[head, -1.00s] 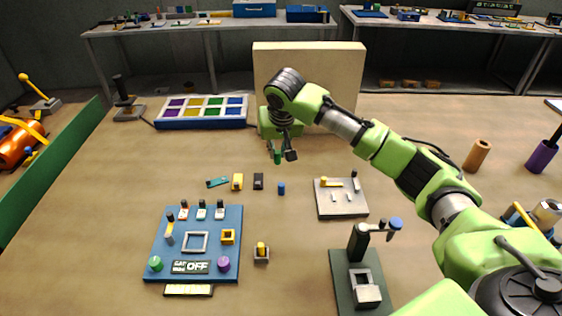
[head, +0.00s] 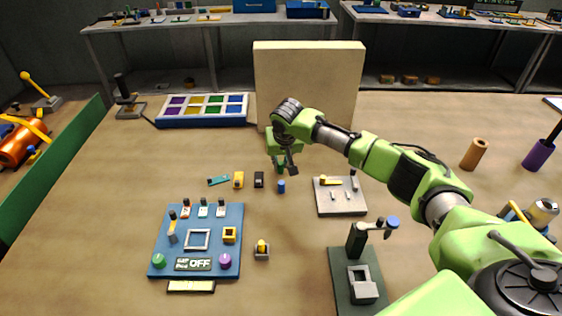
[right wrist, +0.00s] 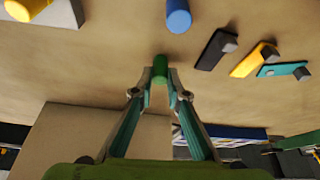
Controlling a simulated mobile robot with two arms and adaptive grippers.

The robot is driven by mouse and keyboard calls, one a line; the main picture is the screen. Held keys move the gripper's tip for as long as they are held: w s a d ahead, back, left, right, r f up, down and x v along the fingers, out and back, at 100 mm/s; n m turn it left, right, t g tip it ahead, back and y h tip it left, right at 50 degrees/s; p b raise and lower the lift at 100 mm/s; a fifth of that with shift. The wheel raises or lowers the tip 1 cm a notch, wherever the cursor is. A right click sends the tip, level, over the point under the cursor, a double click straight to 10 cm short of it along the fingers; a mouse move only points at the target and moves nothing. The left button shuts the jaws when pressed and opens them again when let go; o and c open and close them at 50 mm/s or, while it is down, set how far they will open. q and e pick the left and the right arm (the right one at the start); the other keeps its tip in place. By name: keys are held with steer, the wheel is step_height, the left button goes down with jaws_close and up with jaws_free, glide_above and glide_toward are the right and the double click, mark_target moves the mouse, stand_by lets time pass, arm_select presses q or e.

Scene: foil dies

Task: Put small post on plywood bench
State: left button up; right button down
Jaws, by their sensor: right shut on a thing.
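The small post is a short green cylinder (right wrist: 160,68), pinched upright-looking between the fingertips of my right gripper (right wrist: 158,92) in the right wrist view. In the head view my right gripper (head: 286,168) hangs over the middle of the plywood bench (head: 100,215), behind a blue cylinder (head: 281,187). The green post (head: 279,167) shows there only partly beside the dark fingers. I cannot tell whether its lower end touches the bench. My left gripper is not in view.
A black block (head: 259,180), a yellow block (head: 238,180) and a teal strip (head: 218,181) lie left of the blue cylinder. A grey plate (head: 341,206) with small parts lies to the right. A tall beige box (head: 308,75) stands behind. Bare bench lies at left.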

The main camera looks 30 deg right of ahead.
steer(key=shift+f, duration=0.1)
steer(key=c, duration=2)
jaws_free()
steer(key=shift+r, duration=0.25)
steer(key=b+v, duration=0.1)
steer(key=v, duration=1)
steer(key=shift+s+r, duration=0.15)
steer(key=shift+r, duration=0.25)
